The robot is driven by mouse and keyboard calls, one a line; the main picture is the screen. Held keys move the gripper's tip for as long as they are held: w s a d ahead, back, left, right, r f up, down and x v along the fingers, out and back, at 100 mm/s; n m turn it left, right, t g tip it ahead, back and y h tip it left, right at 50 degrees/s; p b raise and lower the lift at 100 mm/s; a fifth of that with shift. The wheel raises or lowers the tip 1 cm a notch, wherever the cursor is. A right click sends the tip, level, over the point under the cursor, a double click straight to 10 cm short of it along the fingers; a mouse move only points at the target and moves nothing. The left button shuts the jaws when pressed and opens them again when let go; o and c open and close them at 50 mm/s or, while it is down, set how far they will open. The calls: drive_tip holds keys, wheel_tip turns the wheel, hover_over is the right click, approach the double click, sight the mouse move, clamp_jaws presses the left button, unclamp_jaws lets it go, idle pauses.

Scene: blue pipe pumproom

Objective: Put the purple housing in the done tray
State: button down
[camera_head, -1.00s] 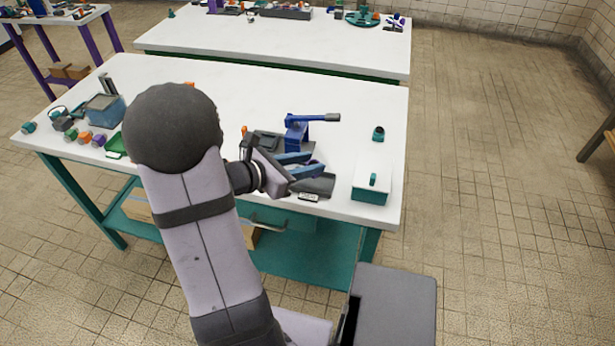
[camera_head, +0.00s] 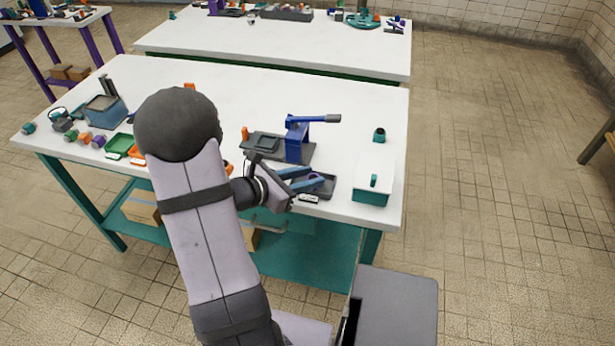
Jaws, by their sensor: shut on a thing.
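My gripper (camera_head: 308,179) has blue fingers and is low over a dark grey tray (camera_head: 331,191) at the table's front edge. The tray has a small white label in front, too small to read. The gripper is shut on the purple housing (camera_head: 314,183), which shows only as a small dark purple patch by the fingertips. The housing is within the tray's outline; whether it touches the tray floor I cannot tell.
A blue lever press (camera_head: 298,140) on a dark base stands just behind the tray. A white and teal box (camera_head: 373,183) stands to its right. Green (camera_head: 119,146) and orange trays and several coloured parts, one purple (camera_head: 98,141), lie at left.

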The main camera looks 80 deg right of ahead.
drive_tip(key=c, duration=1.6)
unclamp_jaws()
drive_tip(key=shift+r+p, duration=0.2)
drive_tip(key=shift+p, duration=0.1)
drive_tip(key=v, duration=1.2)
drive_tip(key=shift+f, duration=0.2)
drive_tip(key=w+a+f+m+t+y, duration=0.2)
drive_tip(key=w+a+m+y, duration=0.1)
drive_tip(key=a, duration=0.8)
drive_tip(key=w+a+f+m+t+y, duration=0.2)
drive_tip(key=w+a+m+t+y, duration=0.1)
drive_tip(key=a, duration=0.9)
drive_tip(key=w+a+f+m+t+y, duration=0.2)
drive_tip(key=w+a, duration=0.4)
drive_tip(key=a, duration=0.5)
drive_tip(key=shift+w+a+f+m+t+y, duration=0.1)
drive_tip(key=shift+a+f+m+t+y, duration=0.15)
drive_tip(key=shift+m+y, duration=0.45)
drive_tip(key=shift+a+f+m+t+y, duration=0.15)
drive_tip(key=shift+f+m+y, duration=0.2)
drive_tip(key=shift+m+y, duration=0.35)
drive_tip(key=shift+d, duration=0.1)
